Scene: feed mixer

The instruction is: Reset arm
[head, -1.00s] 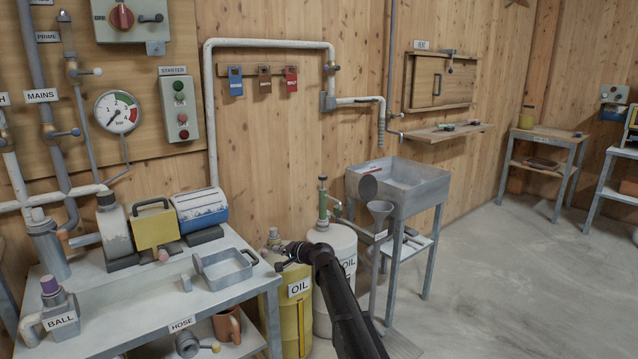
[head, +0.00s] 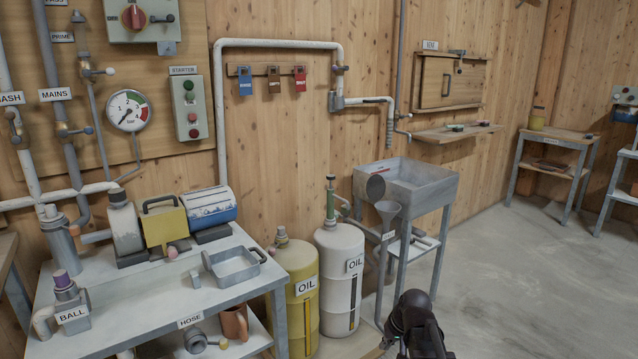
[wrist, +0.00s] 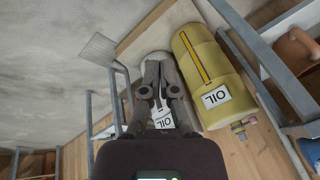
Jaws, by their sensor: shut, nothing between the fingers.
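My gripper (wrist: 158,75) shows in the wrist view with its fingers together and nothing between them. It points towards the white oil drum (wrist: 162,117), which its fingers partly cover in that view. I cannot tell whether it touches the drum. In the head view my dark arm is low, right of centre, in front of the floor below the grey sink, and the fingers are not clear there. The white oil drum (head: 340,290) and the yellow oil drum (head: 304,318) stand upright beside the table, left of my arm.
A grey table (head: 215,290) at left holds a tray (head: 233,266), a yellow box and a ball-labelled fitting. The concrete floor (head: 520,290) at right is open.

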